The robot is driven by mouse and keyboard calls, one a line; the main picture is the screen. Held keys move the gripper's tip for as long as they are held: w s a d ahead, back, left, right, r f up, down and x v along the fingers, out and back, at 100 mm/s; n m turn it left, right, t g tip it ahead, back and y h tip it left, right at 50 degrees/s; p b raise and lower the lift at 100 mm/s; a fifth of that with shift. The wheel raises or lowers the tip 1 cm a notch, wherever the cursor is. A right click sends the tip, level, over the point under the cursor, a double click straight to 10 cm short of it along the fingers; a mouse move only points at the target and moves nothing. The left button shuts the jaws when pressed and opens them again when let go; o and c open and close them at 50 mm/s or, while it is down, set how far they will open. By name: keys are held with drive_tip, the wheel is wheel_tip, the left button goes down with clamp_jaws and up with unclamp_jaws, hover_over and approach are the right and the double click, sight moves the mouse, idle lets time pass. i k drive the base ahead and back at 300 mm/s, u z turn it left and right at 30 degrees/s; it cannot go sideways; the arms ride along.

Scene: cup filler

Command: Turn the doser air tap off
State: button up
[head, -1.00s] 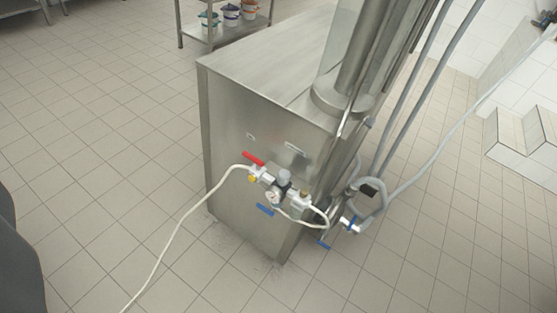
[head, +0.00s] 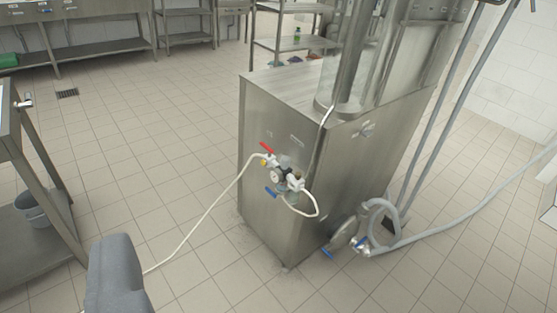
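The doser's air fittings sit on the side of a steel cabinet (head: 262,205). A small tap with a red lever (head: 266,147) is at their upper left end, where a white hose (head: 205,208) joins. The red lever slants down to the right, roughly in line with the fittings. A round gauge (head: 275,176) and a blue lever or tag (head: 271,192) are just below and right of it. No label shows which is the doser air tap. My gripper is not in view, and nothing touches the taps.
Tiled floor (head: 150,150) is clear between table and cabinet, except for the white hose.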

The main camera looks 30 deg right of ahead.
sight(270, 151)
drive_tip(key=z, duration=0.2)
drive_tip(key=k, duration=0.15)
drive_tip(key=z, duration=1.05)
drive_tip(key=i, duration=0.9)
drive_tip(key=z, duration=0.05)
